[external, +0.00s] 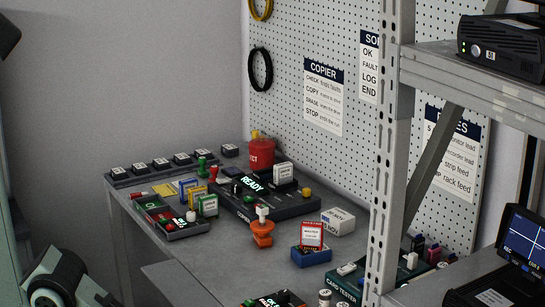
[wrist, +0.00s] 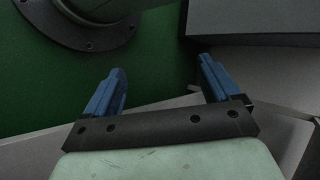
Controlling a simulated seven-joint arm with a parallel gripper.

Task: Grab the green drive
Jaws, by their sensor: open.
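The green drive (external: 208,206) stands upright on the grey bench in the external view, with a white label on its face. It is at the right end of a short row with a yellow drive (external: 196,196) and a blue drive (external: 187,187). My gripper (wrist: 161,80) shows in the wrist view with its two blue fingers spread apart and nothing between them. It is far from the green drive, which does not show in the wrist view. In the external view only part of my arm shows at the lower left, and the fingers cannot be made out.
A black READY unit (external: 265,200) sits right of the drives, and a small lit tester (external: 172,219) is in front. An orange stamp-like object (external: 262,230), a blue holder (external: 311,256) and a red bin (external: 261,154) stand nearby. A metal rack post (external: 391,150) rises at right.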

